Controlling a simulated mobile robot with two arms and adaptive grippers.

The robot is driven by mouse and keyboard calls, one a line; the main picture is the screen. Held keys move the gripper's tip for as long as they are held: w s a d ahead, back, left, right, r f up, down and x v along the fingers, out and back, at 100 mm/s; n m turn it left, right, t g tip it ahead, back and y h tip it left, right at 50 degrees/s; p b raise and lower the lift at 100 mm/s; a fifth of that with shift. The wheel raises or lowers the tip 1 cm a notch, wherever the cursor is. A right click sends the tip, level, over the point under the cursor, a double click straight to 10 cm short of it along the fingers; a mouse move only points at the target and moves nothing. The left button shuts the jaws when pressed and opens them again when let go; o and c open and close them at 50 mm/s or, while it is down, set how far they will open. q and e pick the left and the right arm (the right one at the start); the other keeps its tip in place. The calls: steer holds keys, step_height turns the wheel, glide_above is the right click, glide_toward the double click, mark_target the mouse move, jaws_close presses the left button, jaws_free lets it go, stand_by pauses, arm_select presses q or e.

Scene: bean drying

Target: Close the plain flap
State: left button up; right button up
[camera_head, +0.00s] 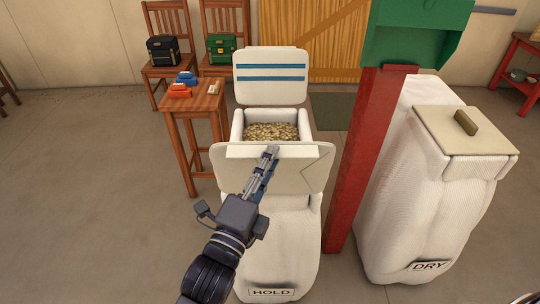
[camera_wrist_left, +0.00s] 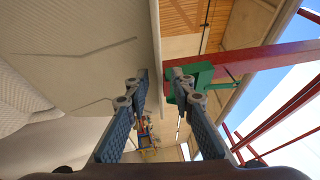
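The white sack marked HOLD (camera_head: 271,293) stands in the middle of the head view, its mouth open on tan beans (camera_head: 271,132). Its plain flap (camera_head: 300,180) is cream, on the near side of the mouth, tilted outward and not covering the beans. The striped flap (camera_head: 270,90), with two blue bands, stands raised at the far side. My left gripper (camera_head: 271,153) is over the plain flap, fingertips near its upper edge. The left wrist view shows its fingers (camera_wrist_left: 160,84) apart, with a pale panel edge in line with the gap; I cannot tell whether they touch it. My right gripper is not in view.
A red post (camera_head: 366,160) with a green housing (camera_head: 415,35) stands just right of the sack. A DRY sack (camera_head: 425,200) with a lid (camera_head: 450,135) is beyond it. A small wooden table (camera_head: 205,103) is at the left. The left floor is clear.

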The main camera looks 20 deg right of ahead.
arm_select(q)
steer(key=shift+w+d, duration=0.15)
steer(key=shift+w, duration=0.1)
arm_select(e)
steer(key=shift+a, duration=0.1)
arm_select(q)
jaws_close()
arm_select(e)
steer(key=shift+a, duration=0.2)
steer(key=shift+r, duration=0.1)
